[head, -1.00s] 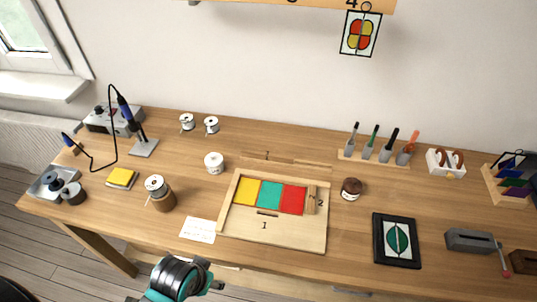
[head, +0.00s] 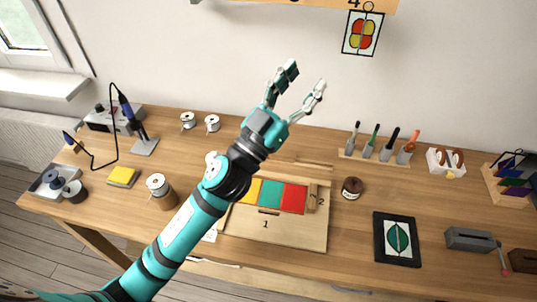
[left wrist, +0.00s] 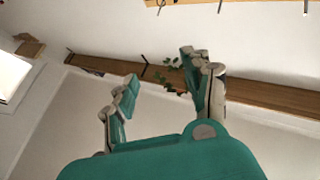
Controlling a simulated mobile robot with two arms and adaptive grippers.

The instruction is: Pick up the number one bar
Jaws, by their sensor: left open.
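The wooden board (head: 285,238) lies on the bench with a yellow, a green and a red square in it. My left gripper (head: 304,82) is raised above the back of the bench, pointing up, open and empty. It also shows open in the left wrist view (left wrist: 160,75), facing the wall.
A brown jar (head: 352,188) stands right of the board, and a tool rack (head: 375,158) stands behind it. A framed leaf picture (head: 397,240) lies at right. A shelf (head: 300,14) and a hanging picture (head: 361,33) are above. Spools stand at left.

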